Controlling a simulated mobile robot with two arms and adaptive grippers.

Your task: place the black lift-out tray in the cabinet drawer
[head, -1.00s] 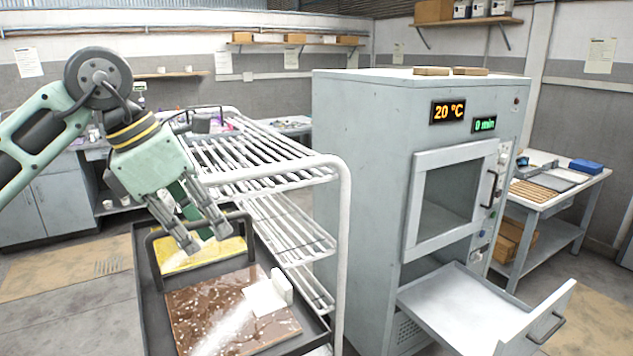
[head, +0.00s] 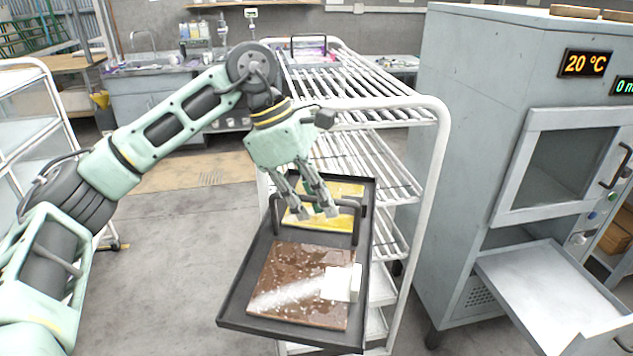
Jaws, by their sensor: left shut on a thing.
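The black lift-out tray (head: 243,290) hangs in front of the wire rack, with its arched black handle across the middle. It carries a brown speckled slab (head: 300,275) with a whitish streak, a white block (head: 341,283) at the slab's right edge, and a yellow piece (head: 335,220) behind the handle. My left gripper (head: 315,212) is shut on the handle from above. The cabinet (head: 465,150) stands at the right. Its drawer (head: 540,285) is pulled out low at the front and looks empty; its right end is cut off. My right gripper is not in view.
The white wire rack (head: 437,112) stands between the tray and the cabinet, close behind the tray. A black handled tray (head: 308,48) rests on its top. Another white rack (head: 45,75) is at the far left. The floor (head: 180,235) left of the tray is clear.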

